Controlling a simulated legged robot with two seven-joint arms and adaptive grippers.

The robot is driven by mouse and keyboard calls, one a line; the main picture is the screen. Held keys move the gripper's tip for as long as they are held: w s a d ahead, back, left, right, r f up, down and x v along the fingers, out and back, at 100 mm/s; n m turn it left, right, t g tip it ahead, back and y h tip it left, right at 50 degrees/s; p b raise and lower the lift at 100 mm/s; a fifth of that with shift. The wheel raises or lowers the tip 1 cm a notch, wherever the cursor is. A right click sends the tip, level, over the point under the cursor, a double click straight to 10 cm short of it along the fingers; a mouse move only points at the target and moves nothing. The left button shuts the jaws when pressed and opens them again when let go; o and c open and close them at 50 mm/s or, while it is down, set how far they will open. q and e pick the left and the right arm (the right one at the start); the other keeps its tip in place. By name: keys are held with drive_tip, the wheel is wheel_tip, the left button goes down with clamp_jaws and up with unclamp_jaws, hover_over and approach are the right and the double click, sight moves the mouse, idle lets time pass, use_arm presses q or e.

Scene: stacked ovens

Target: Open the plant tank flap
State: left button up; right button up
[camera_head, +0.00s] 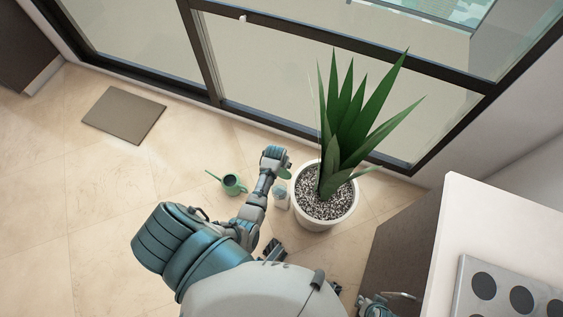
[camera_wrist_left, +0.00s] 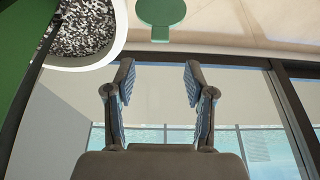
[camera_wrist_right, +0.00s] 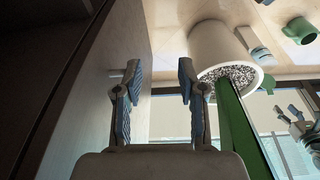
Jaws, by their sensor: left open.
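The potted plant stands in a white pot (camera_head: 325,215) filled with speckled gravel (camera_wrist_left: 85,25), with long green leaves (camera_head: 350,125). A green flap (camera_head: 285,173) sits at the pot's left rim. In the left wrist view the flap (camera_wrist_left: 160,12) is a round disc with a small tab, beyond my open fingers. My left gripper (camera_head: 275,153) is close to the flap, partly covering it; the left gripper (camera_wrist_left: 158,80) is open and empty. The flap also shows in the right wrist view (camera_wrist_right: 267,83). My right gripper (camera_wrist_right: 155,85) is open and empty, low at the right.
A green watering can (camera_head: 232,184) and a small pale bottle (camera_head: 281,196) stand on the tiled floor left of the pot. A counter with a hob (camera_head: 510,290) is at the right. Glass doors (camera_head: 330,80) stand behind the plant. A brown mat (camera_head: 124,115) lies at the left.

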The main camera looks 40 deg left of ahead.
use_arm(q)
drive_tip(key=shift+v, duration=1.1)
